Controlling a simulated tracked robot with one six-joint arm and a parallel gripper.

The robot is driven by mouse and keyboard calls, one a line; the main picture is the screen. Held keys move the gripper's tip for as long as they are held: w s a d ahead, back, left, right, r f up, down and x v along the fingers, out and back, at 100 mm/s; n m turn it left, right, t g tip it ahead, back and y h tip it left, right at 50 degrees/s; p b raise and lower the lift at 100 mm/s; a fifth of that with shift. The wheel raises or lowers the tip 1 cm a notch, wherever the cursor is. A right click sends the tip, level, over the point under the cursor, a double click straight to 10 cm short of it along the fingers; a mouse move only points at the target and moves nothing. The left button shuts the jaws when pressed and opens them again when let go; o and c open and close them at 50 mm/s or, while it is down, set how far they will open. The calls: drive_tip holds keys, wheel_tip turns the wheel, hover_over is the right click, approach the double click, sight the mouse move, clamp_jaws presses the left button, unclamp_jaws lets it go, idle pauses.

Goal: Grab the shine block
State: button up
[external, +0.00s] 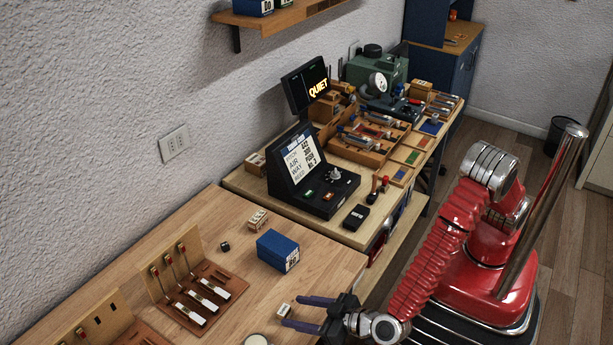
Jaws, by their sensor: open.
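A small pale block (284,310) lies on the near wooden bench, toward its front edge. No readable label shows on it, so I cannot tell for certain that it is the shine block. My gripper (296,311) is open, with its two dark purple fingers pointing left at the pale block. The block is at the fingertips, roughly in line with the gap between them. I cannot tell whether the fingers touch it or how high they are above the bench.
A blue box (278,251), a tan block with holes (258,219) and a small black cube (225,246) stand farther back on the bench. A wooden key rack (190,290) is at left. A round pale disc (256,340) lies near the gripper. A black console (310,180) stands beyond.

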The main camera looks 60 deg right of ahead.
sight(286, 310)
idle(0.3)
drive_tip(key=shift+x, duration=2.65)
drive_tip(key=shift+s+a, duration=0.1)
drive_tip(key=shift+a, duration=0.05)
drive_tip(key=c, duration=0.9)
